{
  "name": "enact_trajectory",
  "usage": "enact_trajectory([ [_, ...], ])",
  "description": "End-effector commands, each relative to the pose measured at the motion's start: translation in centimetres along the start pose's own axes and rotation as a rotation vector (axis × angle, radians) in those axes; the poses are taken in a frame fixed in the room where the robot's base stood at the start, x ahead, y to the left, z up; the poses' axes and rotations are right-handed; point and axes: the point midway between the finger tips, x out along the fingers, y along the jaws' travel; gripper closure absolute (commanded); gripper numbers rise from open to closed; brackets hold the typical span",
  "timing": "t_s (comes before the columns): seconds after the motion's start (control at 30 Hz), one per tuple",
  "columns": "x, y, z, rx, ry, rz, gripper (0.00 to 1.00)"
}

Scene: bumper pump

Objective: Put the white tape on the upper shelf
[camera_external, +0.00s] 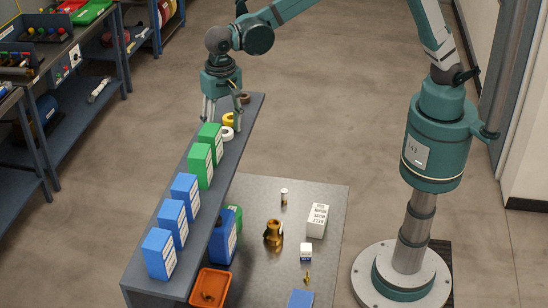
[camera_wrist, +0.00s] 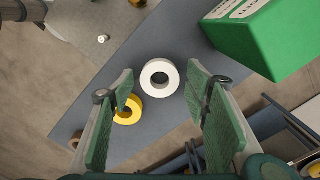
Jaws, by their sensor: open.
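The white tape (camera_external: 227,136) lies flat on the long grey upper shelf (camera_external: 226,163), between the green boxes and the yellow tape. In the wrist view the white tape (camera_wrist: 173,78) shows as a ring between and beyond my finger pads. My gripper (camera_external: 222,124) is over the far part of the shelf, pointing down at the tape. In the wrist view my gripper (camera_wrist: 160,70) is open, with its two green pads apart and nothing held between them. I cannot tell the exact height of the fingertips above the shelf.
The yellow tape (camera_wrist: 128,112) lies close beside the left finger. The brown tape (camera_external: 244,98) is at the shelf's far end. A green box (camera_external: 210,138) stands near the right finger, with blue boxes (camera_external: 171,218) nearer. The lower surface (camera_external: 262,190) holds several small items.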

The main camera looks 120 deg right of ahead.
Motion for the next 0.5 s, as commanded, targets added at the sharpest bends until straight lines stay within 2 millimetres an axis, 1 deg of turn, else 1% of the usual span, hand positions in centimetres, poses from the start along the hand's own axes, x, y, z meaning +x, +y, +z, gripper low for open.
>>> enact_trajectory([
  [0.17, -1.0, 0.0, 0.0, 0.0, 0.0, 0.0, 0.53],
  [0.27, -2.1, 0.0, 0.0, 0.0, 0.0, 0.0, 0.53],
  [0.5, -5.6, 0.0, 0.0, 0.0, 0.0, 0.0, 0.53],
])
